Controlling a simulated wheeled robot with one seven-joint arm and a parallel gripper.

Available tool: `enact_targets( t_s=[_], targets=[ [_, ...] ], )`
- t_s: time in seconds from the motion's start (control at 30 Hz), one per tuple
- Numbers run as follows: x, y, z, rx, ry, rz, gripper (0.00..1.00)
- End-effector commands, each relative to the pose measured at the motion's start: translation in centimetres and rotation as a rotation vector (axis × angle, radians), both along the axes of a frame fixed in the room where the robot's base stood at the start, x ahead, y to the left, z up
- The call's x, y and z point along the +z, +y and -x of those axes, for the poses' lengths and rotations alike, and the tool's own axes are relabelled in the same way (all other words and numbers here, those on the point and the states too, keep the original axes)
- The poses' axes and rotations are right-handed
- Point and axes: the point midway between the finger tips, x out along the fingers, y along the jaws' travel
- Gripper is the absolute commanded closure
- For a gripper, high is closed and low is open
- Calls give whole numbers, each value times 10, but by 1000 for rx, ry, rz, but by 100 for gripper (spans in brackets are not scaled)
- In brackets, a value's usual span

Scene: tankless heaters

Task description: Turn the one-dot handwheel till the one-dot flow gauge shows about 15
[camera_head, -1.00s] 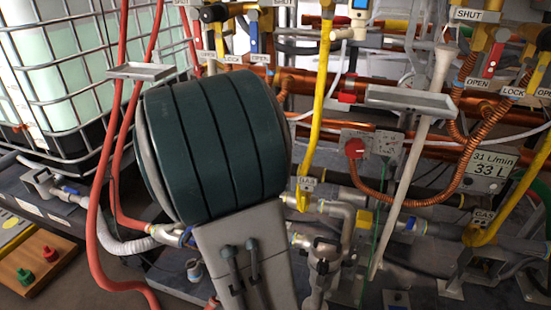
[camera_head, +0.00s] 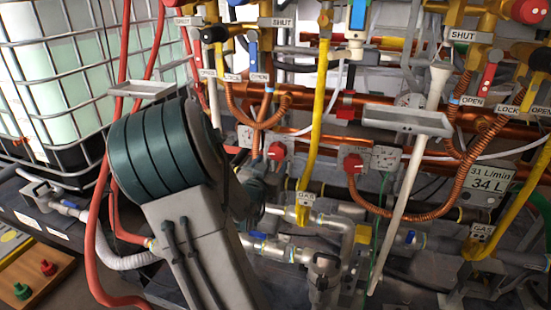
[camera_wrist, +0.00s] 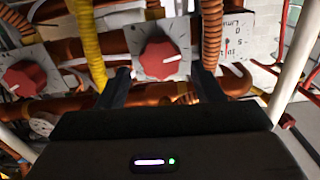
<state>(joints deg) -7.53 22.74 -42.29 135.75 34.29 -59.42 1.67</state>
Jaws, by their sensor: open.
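Two red handwheels on white plates, a left one (camera_head: 277,150) and a right one (camera_head: 352,162), show in the head view. A white dial gauge (camera_head: 385,158) sits right of the right one; its reading is too small to tell. I cannot tell which handwheel or gauge bears one dot. In the wrist view my gripper (camera_wrist: 162,80) is open and empty. One red handwheel (camera_wrist: 158,58) appears between its fingers, beyond the tips; contact is not visible. Another red handwheel (camera_wrist: 23,78) is at the left. In the head view my arm mostly hides the gripper.
A display (camera_head: 488,183) reads 31 L/min and 34 L. A yellow gas pipe (camera_head: 318,110), copper coils (camera_head: 425,208) and a pale slanted pole (camera_head: 405,195) crowd the front of the rig. A grey tray (camera_head: 405,119) juts out at upper right. A caged tank (camera_head: 60,80) stands left.

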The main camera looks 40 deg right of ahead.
Motion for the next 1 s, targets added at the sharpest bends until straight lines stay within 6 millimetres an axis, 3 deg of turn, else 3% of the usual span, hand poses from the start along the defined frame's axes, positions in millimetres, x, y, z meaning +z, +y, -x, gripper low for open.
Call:
enact_targets(
  t_s=[0.1, 0.3, 0.67, 0.7, 0.8, 1.0],
  targets=[
    [-3, -21, -10, -3, 0, 1, 39],
    [-1, -42, -21, -1, 1, 0, 39],
    [0, -47, -24, 0, 0, -1, 39],
    [0, -47, -24, 0, 0, -1, 42],
    [0, -47, -24, 0, 0, -1, 70],
    [0, -47, -24, 0, 4, 1, 71]
  ],
)
